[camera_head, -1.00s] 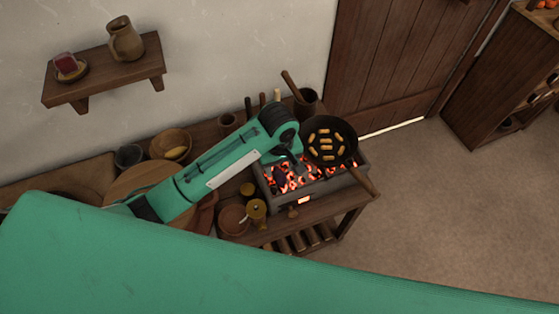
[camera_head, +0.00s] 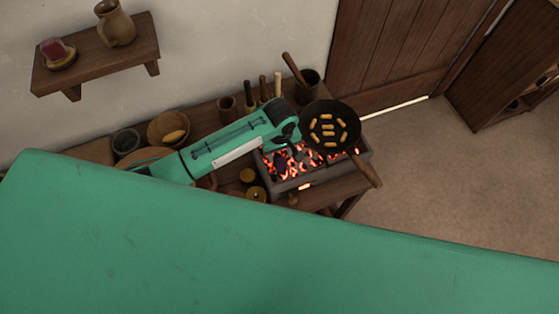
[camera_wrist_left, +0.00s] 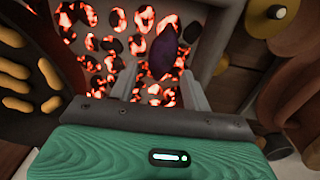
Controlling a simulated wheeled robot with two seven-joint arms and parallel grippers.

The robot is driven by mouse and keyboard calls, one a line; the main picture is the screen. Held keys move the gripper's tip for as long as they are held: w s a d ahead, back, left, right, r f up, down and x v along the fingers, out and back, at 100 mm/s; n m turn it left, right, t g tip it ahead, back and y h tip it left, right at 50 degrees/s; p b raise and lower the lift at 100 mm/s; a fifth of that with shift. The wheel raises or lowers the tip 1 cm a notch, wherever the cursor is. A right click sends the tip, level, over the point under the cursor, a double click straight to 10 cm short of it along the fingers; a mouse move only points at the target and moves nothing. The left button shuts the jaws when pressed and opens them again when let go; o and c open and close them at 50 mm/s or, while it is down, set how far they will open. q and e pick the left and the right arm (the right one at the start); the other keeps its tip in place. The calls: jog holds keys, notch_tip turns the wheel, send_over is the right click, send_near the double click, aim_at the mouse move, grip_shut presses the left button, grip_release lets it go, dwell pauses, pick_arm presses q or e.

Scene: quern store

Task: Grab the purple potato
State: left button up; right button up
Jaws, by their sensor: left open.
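The purple potato (camera_wrist_left: 163,52) shows in the left wrist view as a dark purple oval over the glowing coals. It lies just beyond the fingertips of my left gripper (camera_wrist_left: 158,76), roughly in line with the gap between them. The left gripper is open, with one finger on each side and nothing held. In the head view my left gripper (camera_head: 287,138) is over the brazier (camera_head: 290,186), beside the pan. I cannot make out the potato clearly there. My right gripper is not in view.
A black pan (camera_head: 345,112) with several small yellow-brown pieces sits at the brazier's right, its handle (camera_head: 366,170) sticking out toward the lower right. Utensils and cups stand behind. Wooden bowls (camera_head: 158,124) are at left. A shelf (camera_head: 100,62) hangs on the wall.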

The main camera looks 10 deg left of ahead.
aim_at(280, 160)
pick_arm(q)
jog(key=f, duration=0.4)
jog(key=shift+s+f+p, duration=0.2)
jog(key=shift+p, duration=0.1)
jog(key=c, duration=0.9)
jog(key=shift+o, duration=0.2)
jog(key=shift+r, duration=0.1)
